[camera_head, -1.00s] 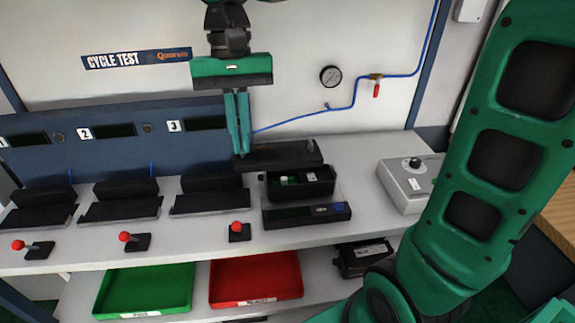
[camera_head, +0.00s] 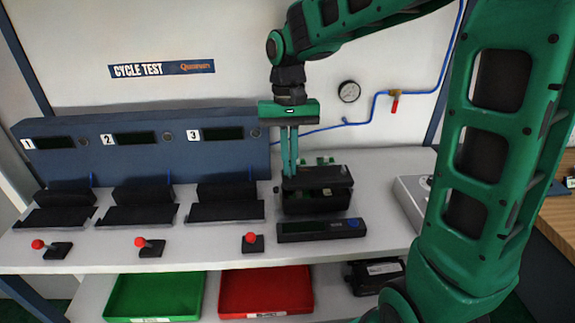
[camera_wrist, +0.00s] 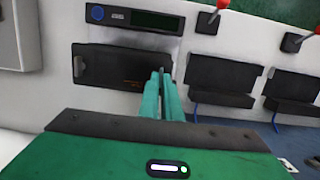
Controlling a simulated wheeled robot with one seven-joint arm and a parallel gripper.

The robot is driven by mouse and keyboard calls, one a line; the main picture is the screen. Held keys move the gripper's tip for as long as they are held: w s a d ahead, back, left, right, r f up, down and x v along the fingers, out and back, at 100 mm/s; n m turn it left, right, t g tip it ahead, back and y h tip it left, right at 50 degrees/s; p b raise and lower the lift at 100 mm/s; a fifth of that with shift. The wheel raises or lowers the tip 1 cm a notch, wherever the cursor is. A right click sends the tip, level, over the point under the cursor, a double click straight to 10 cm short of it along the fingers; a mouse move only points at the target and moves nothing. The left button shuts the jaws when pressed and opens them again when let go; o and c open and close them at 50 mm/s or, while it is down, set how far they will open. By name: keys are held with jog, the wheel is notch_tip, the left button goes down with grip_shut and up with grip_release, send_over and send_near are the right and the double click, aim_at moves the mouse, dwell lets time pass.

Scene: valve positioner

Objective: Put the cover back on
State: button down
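The dark cover (camera_head: 318,178) is over the positioner (camera_head: 318,204), a black box on the bench. A small yellowish detail shows in the box's front below the cover, so a gap seems to be there; I cannot tell if they touch. My gripper (camera_head: 289,172) points down at the cover's left end, its two teal fingers close together and apparently gripping that end. In the wrist view, the cover (camera_wrist: 120,66) lies beside the fingertips (camera_wrist: 163,78) and hides most of the box.
A display strip (camera_head: 320,229) lies in front of the box. Black stations (camera_head: 226,200) and red-knobbed levers (camera_head: 252,242) stand to the left, a grey box (camera_head: 411,198) to the right. Green (camera_head: 155,294) and red (camera_head: 265,290) trays sit below.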

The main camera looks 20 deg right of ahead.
jog(key=shift+f, duration=0.5)
jog(key=shift+f, duration=0.3)
jog(key=c, duration=2)
grip_release()
notch_tip(320, 180, up, 12)
jog(key=w+r, duration=0.1)
jog(key=w, duration=0.1)
jog(key=s+d+f+m, duration=0.1)
jog(key=s+d+f, duration=0.3)
jog(key=s, duration=0.4)
jog(key=s+d+f+m+t, duration=0.1)
jog(key=s+d+f, duration=0.4)
jog(key=s+d, duration=0.2)
jog(key=s+d+f, duration=0.5)
jog(key=s+d, duration=0.1)
jog(key=s, duration=0.4)
jog(key=shift+s+d+f+m+t, duration=0.2)
jog(key=shift+m+t, duration=0.1)
jog(key=shift+m, duration=0.1)
jog(key=shift+a+r, duration=0.1)
